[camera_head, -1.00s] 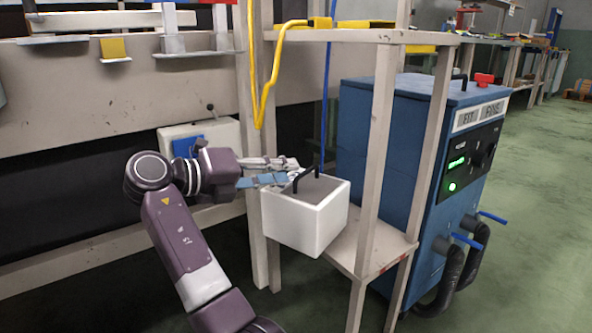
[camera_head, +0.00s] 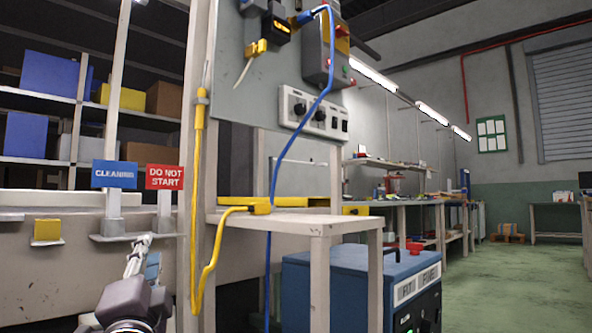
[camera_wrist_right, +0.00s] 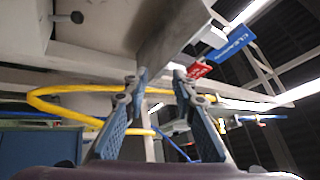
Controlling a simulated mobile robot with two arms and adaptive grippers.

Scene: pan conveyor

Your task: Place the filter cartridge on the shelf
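My right gripper (camera_head: 146,258) is at the lower left of the head view, pointing upward in front of the machine. In the right wrist view its two blue fingers (camera_wrist_right: 160,82) are apart with nothing between them. The beige shelf stand (camera_head: 300,222) is to the right of the gripper; its top board shows, its lower board is out of view. No white box with a black handle, possibly the filter cartridge, shows in either current view. My left gripper is not in view.
A yellow cable (camera_head: 198,160) and a blue cable (camera_head: 298,130) hang by the stand. A blue cabinet (camera_head: 345,285) stands below right. Blue CLEANING (camera_head: 114,174) and red DO NOT START (camera_head: 165,177) signs stand near the gripper. Green floor (camera_head: 490,285) is open at right.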

